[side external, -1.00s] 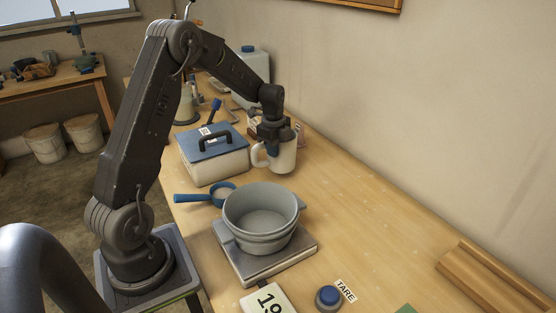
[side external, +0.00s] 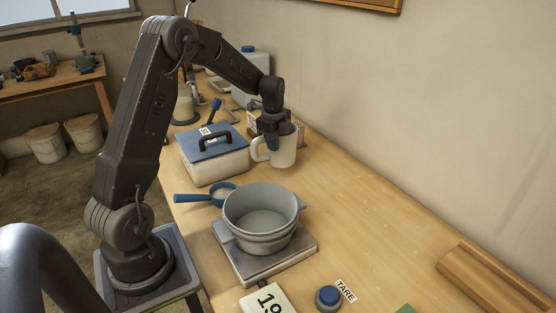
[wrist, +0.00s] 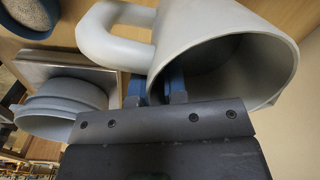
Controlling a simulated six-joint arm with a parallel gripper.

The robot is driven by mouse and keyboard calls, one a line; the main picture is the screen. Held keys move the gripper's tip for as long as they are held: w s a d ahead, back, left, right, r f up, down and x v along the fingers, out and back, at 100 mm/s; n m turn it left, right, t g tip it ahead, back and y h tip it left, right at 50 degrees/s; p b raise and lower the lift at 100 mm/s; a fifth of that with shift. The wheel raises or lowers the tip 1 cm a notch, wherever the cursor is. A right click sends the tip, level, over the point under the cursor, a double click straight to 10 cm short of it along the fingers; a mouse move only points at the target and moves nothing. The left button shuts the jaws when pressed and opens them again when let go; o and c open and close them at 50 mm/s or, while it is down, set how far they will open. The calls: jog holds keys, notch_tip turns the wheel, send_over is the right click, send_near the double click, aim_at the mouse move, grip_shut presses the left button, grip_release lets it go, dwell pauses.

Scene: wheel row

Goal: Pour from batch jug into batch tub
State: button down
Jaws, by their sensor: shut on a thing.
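The batch jug (side external: 286,151) is a light grey mug-shaped vessel with a big handle on its left. My gripper (side external: 271,143) is shut on the jug and holds it upright, seemingly a little above the bench. In the wrist view the jug (wrist: 205,22) fills the upper right and its shaded mouth shows; I cannot tell its contents. The blue finger pads (wrist: 160,88) are against its wall. The batch tub (side external: 262,238) is a wide grey pot with side lugs on a metal scale (side external: 285,256), nearer the camera than the jug. It shows at left in the wrist view (wrist: 62,105).
A blue scoop (side external: 208,196) lies left of the tub. A white box with a blue lid (side external: 215,145) stands left of the jug. A display (side external: 268,299) and blue TARE button (side external: 328,297) are in front.

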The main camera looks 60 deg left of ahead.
jog(key=shift+r, duration=1.95)
jog(key=shift+s+d+r, duration=0.2)
jog(key=shift+s+r, duration=0.05)
jog(key=s+d+r+m, duration=0.3)
jog(key=s+d, duration=0.5)
jog(key=s, duration=0.4)
jog(key=s+d+r+m, duration=0.3)
jog(key=s+d, duration=0.5)
jog(key=s, duration=0.4)
